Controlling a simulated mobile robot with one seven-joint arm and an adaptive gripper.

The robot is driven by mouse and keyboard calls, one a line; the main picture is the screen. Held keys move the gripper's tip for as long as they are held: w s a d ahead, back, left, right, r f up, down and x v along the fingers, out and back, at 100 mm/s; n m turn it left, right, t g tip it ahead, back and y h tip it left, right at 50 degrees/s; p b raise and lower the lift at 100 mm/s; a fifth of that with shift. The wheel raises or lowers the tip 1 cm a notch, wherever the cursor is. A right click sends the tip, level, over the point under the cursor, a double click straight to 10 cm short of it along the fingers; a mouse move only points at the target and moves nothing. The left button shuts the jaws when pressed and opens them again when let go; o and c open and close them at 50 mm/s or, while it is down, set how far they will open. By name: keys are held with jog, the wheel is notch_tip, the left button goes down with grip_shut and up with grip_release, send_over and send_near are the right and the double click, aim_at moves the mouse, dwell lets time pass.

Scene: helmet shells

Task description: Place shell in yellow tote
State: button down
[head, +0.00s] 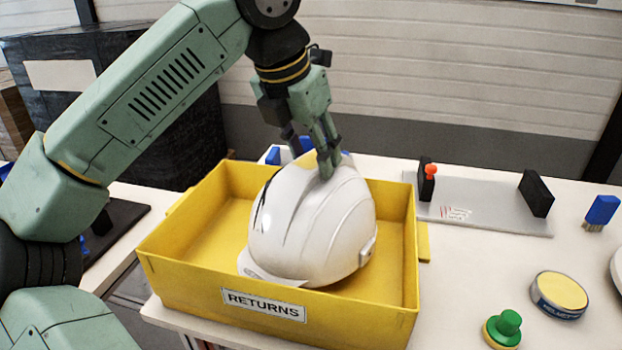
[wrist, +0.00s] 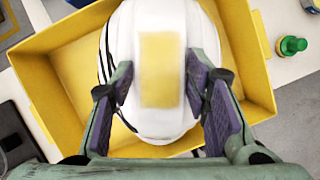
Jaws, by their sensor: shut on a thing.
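The white helmet shell (head: 312,225) is inside the yellow tote (head: 180,240), which has a "RETURNS" label on its front wall. The shell sits crown up with its brim toward the front left; whether it touches the tote floor is hard to tell. My gripper (head: 325,165) is over the shell's crown, its fingers shut on it. In the wrist view the purple-padded fingers (wrist: 165,95) press on both sides of the shell (wrist: 160,25), with a yellow patch on its top between them. The tote (wrist: 65,75) surrounds the shell there.
A grey plate with black blocks (head: 480,208) lies right of the tote. A green-knobbed object (head: 504,328), a round yellow-topped tin (head: 560,294) and a blue brush (head: 601,211) stand on the white table. Free tote floor shows left of the shell.

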jog(key=shift+f, duration=2.5)
jog(key=c, duration=0.9)
grip_release()
jog(key=shift+f, duration=0.1)
jog(key=shift+r, duration=0.25)
jog(key=v, duration=1.1)
jog(key=shift+s+a+r+b, duration=0.15)
jog(key=shift+a+r+b, duration=0.05)
jog(key=shift+r+b, duration=0.15)
